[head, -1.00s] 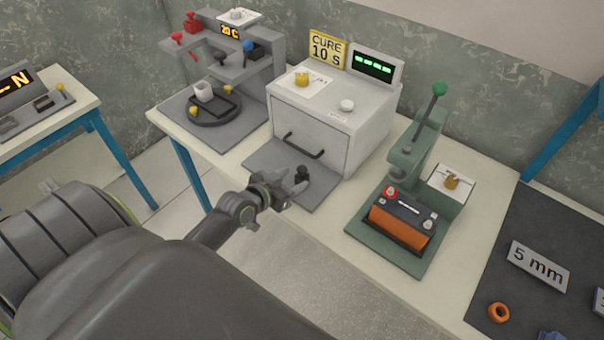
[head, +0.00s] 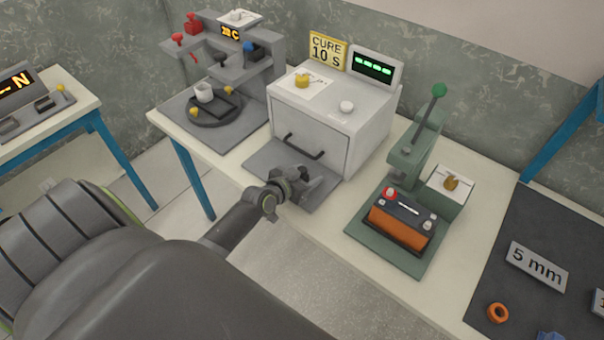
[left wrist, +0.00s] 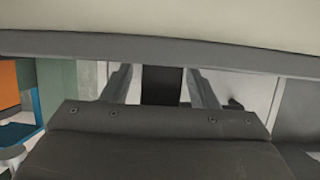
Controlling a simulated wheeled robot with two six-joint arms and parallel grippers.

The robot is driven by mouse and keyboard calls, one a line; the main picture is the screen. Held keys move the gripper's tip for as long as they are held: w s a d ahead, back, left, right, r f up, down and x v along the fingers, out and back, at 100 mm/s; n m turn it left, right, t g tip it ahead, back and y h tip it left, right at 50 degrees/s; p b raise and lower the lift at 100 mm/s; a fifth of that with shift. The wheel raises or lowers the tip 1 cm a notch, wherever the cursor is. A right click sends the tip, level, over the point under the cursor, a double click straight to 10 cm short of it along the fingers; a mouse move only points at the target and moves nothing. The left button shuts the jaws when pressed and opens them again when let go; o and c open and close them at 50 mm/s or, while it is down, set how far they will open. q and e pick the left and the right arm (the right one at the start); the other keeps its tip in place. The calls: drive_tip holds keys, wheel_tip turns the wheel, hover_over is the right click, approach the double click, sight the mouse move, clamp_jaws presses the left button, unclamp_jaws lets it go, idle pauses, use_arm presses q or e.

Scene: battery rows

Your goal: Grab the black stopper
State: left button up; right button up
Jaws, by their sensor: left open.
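The black stopper stood on the grey plate (head: 262,160) in front of the white oven box a second ago; in the head view my left gripper (head: 318,182) now covers that spot. In the left wrist view a black upright shape (left wrist: 161,86), seemingly the stopper, shows between the two fingers of my left gripper (left wrist: 159,76). The fingers are open, with light gaps on both sides of the black shape. I cannot tell its depth between the fingers. My right gripper is not in view.
The white oven box (head: 312,138) with its black handle (head: 298,147) stands just behind the plate. A green press (head: 420,150) with an orange-and-black block (head: 399,228) stands to the right. A grey rig (head: 240,75) stands to the left. The table front is clear.

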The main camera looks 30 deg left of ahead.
use_arm(q)
drive_tip(key=c, duration=1)
